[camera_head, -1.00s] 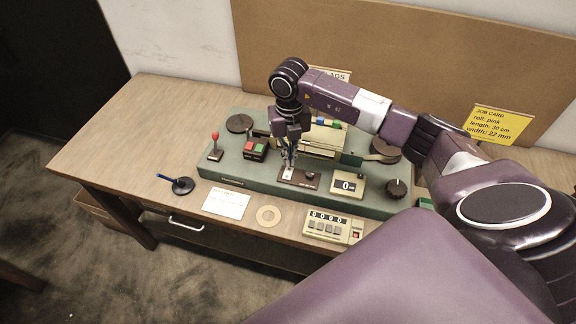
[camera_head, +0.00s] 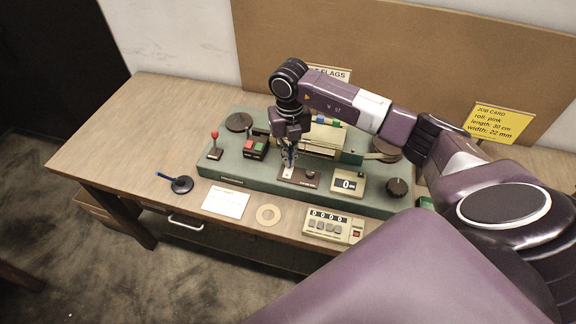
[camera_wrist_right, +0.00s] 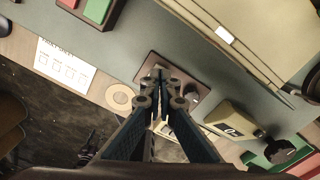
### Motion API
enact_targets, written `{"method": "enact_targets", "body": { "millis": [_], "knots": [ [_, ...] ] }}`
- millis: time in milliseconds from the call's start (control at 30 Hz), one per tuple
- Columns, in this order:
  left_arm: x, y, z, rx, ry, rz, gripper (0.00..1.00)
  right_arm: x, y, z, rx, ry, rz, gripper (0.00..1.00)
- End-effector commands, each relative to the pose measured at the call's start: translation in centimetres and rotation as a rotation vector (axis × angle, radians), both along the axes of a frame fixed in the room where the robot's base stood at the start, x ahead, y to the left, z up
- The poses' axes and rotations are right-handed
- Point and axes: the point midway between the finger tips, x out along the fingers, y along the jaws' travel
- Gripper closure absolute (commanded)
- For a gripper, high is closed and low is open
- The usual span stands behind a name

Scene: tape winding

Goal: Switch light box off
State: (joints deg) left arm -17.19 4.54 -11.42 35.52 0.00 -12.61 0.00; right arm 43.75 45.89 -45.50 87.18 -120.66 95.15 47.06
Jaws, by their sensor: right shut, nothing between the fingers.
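A small brown plate (camera_head: 313,181) with a pale patch at its left and a dark knob at its right sits on the front of the green machine base (camera_head: 260,187). It also shows in the wrist view (camera_wrist_right: 146,60). My right gripper (camera_head: 289,165) points down, shut and empty, right over the plate's left part. In the wrist view its closed fingertips (camera_wrist_right: 160,78) cover part of the plate; I cannot tell whether they touch it. A cream box (camera_head: 324,139) stands behind the gripper, partly hidden by it. No lit surface is plain. My left gripper is not in view.
A display box (camera_head: 348,184) and dark knob (camera_head: 397,187) stand right of the plate. A red and green button box (camera_head: 255,147) and red-tipped lever (camera_head: 214,147) stand left. A counter (camera_head: 333,224), cardboard ring (camera_head: 268,215) and white card (camera_head: 226,202) lie in front. The table's left end is mostly clear.

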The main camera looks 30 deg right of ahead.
Motion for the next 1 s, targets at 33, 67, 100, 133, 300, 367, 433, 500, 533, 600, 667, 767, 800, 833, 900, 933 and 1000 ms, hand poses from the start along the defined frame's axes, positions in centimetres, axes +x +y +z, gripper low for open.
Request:
{"method": "enact_targets", "body": {
  "millis": [33,67,100,133,300,367,433,500,533,600,667,767,800,833,900,933,1000],
  "knots": [
    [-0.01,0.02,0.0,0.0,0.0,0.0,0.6,0.0,0.0,0.0,0.0,0.0,0.0,1.0],
    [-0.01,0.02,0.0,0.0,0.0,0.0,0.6,0.0,0.0,0.0,0.0,0.0,0.0,1.0],
    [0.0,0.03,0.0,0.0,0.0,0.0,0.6,0.0,0.0,0.0,0.0,0.0,0.0,1.0],
    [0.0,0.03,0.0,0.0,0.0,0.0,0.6,0.0,0.0,0.0,0.0,0.0,0.0,1.0],
    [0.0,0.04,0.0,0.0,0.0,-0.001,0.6,0.0,0.0,0.0,0.0,0.0,0.0,1.0],
    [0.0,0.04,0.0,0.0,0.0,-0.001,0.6,0.0,0.0,0.0,0.0,0.0,0.0,1.0],
    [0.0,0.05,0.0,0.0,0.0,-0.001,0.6,0.0,0.0,-0.01,0.0,0.0,0.0,1.0],
    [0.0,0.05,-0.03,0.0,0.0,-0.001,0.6,0.0,0.0,-0.05,0.0,0.0,0.0,1.0],
    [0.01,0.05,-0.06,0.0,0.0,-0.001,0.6,0.0,0.0,-0.07,0.0,0.0,0.0,1.0],
    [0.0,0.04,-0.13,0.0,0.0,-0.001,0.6,0.0,0.0,-0.16,0.0,0.0,0.0,1.0],
    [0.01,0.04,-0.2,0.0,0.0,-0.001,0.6,0.0,0.0,-0.26,0.0,0.0,0.0,1.0],
    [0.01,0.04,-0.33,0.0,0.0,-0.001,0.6,0.0,0.0,-0.42,0.0,0.0,0.0,1.0],
    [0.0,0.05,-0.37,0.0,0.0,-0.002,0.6,0.0,0.0,-0.48,0.0,0.0,0.0,1.0],
    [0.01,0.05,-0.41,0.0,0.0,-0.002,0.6,0.0,0.0,-0.53,0.0,0.0,0.0,1.0],
    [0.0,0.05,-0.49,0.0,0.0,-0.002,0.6,0.0,0.0,-0.64,0.0,0.0,0.0,1.0],
    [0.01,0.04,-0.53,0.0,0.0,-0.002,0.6,-0.01,0.0,-0.68,0.0,0.0,0.0,1.0],
    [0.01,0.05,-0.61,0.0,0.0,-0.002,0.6,-0.01,0.0,-0.79,0.0,0.0,0.0,1.0]
  ]
}}
